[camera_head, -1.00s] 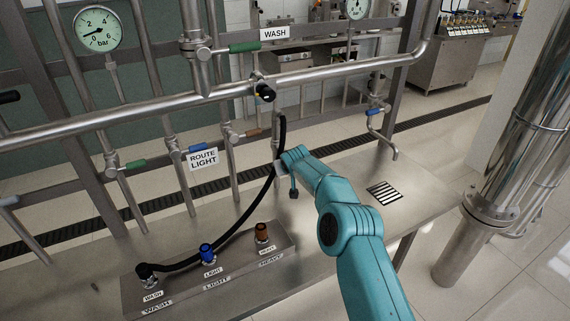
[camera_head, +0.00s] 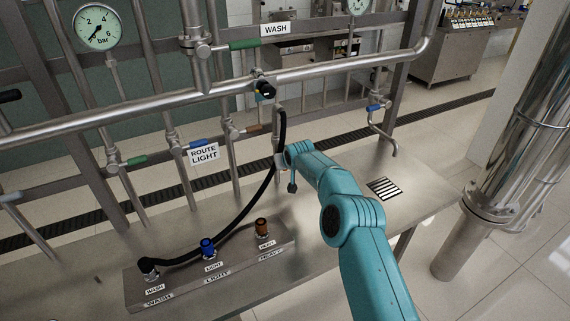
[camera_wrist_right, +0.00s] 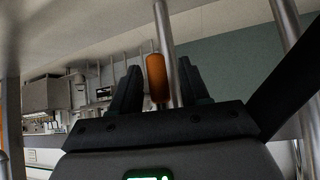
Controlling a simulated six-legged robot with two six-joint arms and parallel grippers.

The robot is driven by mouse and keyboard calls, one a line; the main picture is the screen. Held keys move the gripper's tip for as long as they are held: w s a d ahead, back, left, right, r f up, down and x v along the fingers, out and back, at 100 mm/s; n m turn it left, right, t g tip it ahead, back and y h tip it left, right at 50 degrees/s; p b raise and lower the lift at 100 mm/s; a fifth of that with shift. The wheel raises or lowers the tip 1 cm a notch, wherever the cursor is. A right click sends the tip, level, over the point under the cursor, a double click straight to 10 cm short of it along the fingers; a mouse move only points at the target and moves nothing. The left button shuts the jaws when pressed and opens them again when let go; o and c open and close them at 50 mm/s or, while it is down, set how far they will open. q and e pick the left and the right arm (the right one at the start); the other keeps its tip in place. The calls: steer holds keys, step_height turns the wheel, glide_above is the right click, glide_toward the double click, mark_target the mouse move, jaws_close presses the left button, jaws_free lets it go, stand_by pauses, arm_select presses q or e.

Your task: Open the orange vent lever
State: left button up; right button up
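The orange vent lever (camera_wrist_right: 157,84) shows in the right wrist view as an upright orange grip in front of a grey pipe. My right gripper (camera_wrist_right: 160,68) is open, with one dark finger on each side of the lever. I see a gap at the left finger; on the right, I cannot tell whether the finger touches. In the head view my teal right arm reaches to the thin pipe beside the black hose, and its wrist hides the gripper's fingers and the lever. My left gripper is in neither view.
A black hose (camera_head: 262,188) curves down beside my right wrist to the WASH port of the port block (camera_head: 210,284). A black knob (camera_head: 264,90) sits on the horizontal pipe above. A drain grate (camera_head: 384,188) lies to the right on the clear steel bench.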

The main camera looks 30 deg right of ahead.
steer(key=shift+s+r, duration=0.35)
steer(key=b+v, duration=0.5)
steer(key=v, duration=1)
steer(key=shift+a, duration=0.2)
steer(key=shift+r, duration=0.15)
